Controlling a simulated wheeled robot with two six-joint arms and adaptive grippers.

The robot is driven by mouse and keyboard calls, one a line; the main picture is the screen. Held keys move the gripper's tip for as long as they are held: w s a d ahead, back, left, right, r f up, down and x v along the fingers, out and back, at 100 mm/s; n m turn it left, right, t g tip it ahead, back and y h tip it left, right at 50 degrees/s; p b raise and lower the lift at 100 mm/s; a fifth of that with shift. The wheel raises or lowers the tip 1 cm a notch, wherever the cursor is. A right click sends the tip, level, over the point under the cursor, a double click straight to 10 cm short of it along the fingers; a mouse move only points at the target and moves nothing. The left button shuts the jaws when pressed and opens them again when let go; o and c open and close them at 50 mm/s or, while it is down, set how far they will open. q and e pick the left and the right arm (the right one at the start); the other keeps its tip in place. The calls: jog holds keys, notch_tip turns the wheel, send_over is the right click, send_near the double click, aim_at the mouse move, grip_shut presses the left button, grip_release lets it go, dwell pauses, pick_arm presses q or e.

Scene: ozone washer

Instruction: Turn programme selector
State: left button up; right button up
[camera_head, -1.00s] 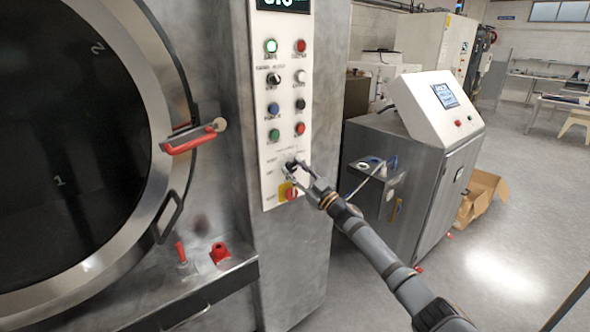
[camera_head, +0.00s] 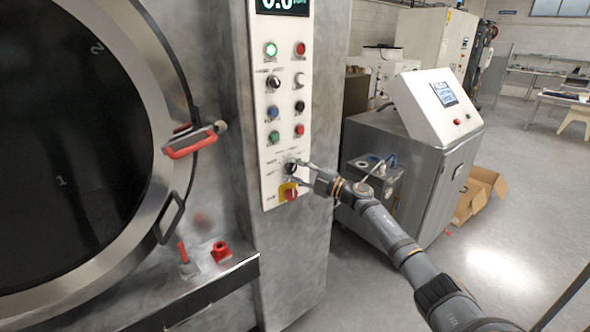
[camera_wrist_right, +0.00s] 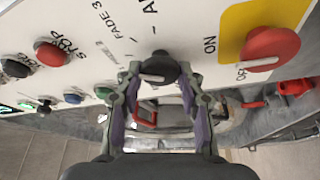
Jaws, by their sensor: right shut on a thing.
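The programme selector (camera_head: 290,168) is a black knob with a light pointer mark, low on the white control panel (camera_head: 268,145) in the head view. In the right wrist view the selector (camera_wrist_right: 160,66) sits between the two fingertips, its pale mark lying nearly level across the picture. My right gripper (camera_head: 298,173) reaches it from the right and is shut on it, one finger on each side. The fingers hide part of the knob's sides. My left gripper is in neither view.
A red switch on a yellow plate (camera_head: 290,192) lies just below the selector. Several buttons and knobs rise above it, including a lit green button (camera_head: 270,49). A red door handle (camera_head: 192,142) projects at left. A steel cabinet (camera_head: 440,180) stands behind my right arm.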

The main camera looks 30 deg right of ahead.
jog(key=shift+n, duration=0.7)
jog(key=shift+n+g, duration=0.3)
jog(key=o, duration=1.1)
jog(key=shift+o, duration=0.2)
jog(key=v, duration=0.7)
jog(key=shift+s, duration=0.2)
jog(key=shift+d, duration=0.1)
